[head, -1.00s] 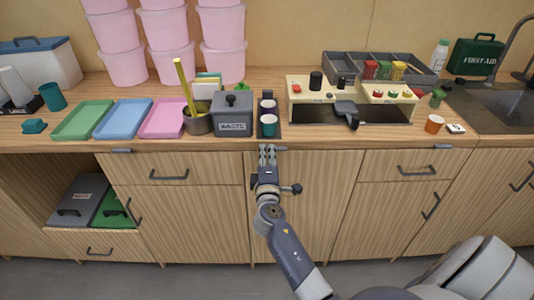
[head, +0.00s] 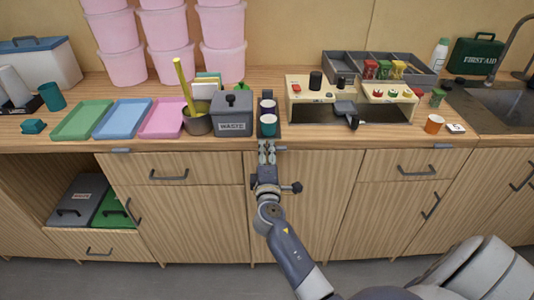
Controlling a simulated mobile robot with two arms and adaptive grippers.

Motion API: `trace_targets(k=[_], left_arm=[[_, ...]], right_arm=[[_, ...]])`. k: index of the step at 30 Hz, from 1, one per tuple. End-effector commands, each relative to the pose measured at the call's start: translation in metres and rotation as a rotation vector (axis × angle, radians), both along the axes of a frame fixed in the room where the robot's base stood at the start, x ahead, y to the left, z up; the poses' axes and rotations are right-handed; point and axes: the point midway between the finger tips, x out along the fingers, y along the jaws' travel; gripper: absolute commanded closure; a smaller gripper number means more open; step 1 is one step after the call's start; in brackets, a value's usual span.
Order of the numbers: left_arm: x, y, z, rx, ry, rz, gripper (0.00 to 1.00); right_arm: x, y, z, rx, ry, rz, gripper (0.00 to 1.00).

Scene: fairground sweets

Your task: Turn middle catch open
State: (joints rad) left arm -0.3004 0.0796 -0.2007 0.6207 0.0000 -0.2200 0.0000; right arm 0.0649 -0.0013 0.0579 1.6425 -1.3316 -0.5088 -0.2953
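The middle catch (head: 281,149) is a small grey piece under the counter's front edge, mostly hidden behind my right gripper. My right gripper (head: 267,153) reaches up to this edge from below. Its two fingers stand slightly apart with a narrow gap, and nothing shows held between them. I cannot tell whether a finger touches the catch. My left gripper is not in view.
Wooden cabinet doors (head: 320,205) lie below. Coloured trays (head: 122,119) fill the left counter.

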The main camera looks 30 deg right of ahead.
Motion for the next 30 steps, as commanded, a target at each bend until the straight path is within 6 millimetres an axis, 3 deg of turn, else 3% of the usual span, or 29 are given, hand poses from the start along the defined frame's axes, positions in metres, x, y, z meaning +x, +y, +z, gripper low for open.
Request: trace_targets(k=[7, 21, 30], left_arm=[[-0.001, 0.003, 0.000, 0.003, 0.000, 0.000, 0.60], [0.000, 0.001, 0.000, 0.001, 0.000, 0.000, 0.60], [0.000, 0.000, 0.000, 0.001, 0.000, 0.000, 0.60]], right_arm=[[-0.015, 0.011, -0.002, 0.002, 0.002, 0.003, 0.70], [-0.091, 0.055, -0.001, 0.000, 0.002, 0.000, 0.70], [-0.102, 0.063, 0.000, 0.000, 0.000, -0.001, 0.70]])
